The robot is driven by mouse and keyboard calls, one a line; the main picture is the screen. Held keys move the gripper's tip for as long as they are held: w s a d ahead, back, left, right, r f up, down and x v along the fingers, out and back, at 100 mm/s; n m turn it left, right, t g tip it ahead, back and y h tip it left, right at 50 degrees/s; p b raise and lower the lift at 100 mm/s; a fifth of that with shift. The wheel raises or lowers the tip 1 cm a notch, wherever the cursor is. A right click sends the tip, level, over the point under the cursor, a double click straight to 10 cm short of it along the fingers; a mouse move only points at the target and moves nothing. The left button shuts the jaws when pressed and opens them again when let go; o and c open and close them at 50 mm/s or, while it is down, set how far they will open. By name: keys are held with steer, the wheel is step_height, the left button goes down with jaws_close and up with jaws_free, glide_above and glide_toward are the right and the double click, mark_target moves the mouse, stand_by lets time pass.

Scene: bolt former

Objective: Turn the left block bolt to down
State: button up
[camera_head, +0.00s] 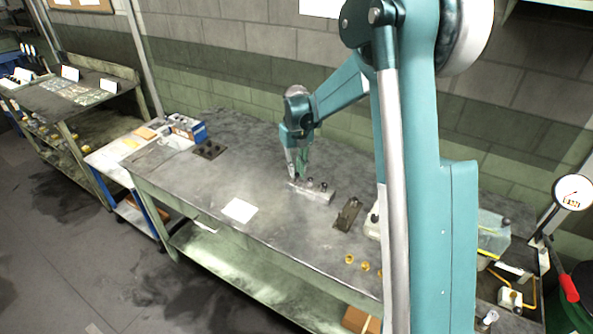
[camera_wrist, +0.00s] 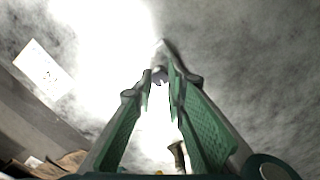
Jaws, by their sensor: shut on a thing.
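A light metal block (camera_head: 318,197) lies on the workbench in the head view, with a few dark bolts standing in its top. My gripper (camera_head: 297,175) reaches down over the block's left end and is shut on the left bolt there. In the wrist view my green-padded fingers (camera_wrist: 160,82) close around a small dark bolt head (camera_wrist: 160,73). Another bolt (camera_wrist: 178,155) stands near the base of the right finger in that view. The middle bolt (camera_head: 309,183) and the right bolt (camera_head: 324,186) are free. The left bolt's direction cannot be told; glare washes out the block in the wrist view.
A white sheet (camera_head: 239,210) lies left of the block on the workbench (camera_head: 215,185). A dark bracket (camera_head: 347,214) lies to the right, with brass pieces (camera_head: 365,267) near the front edge. A dark holed plate (camera_head: 209,150) lies at the far left.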

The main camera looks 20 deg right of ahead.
steer(key=o, duration=0.9)
steer(key=shift+r, duration=0.15)
step_height(320, 180, up, 12)
stand_by(0.4)
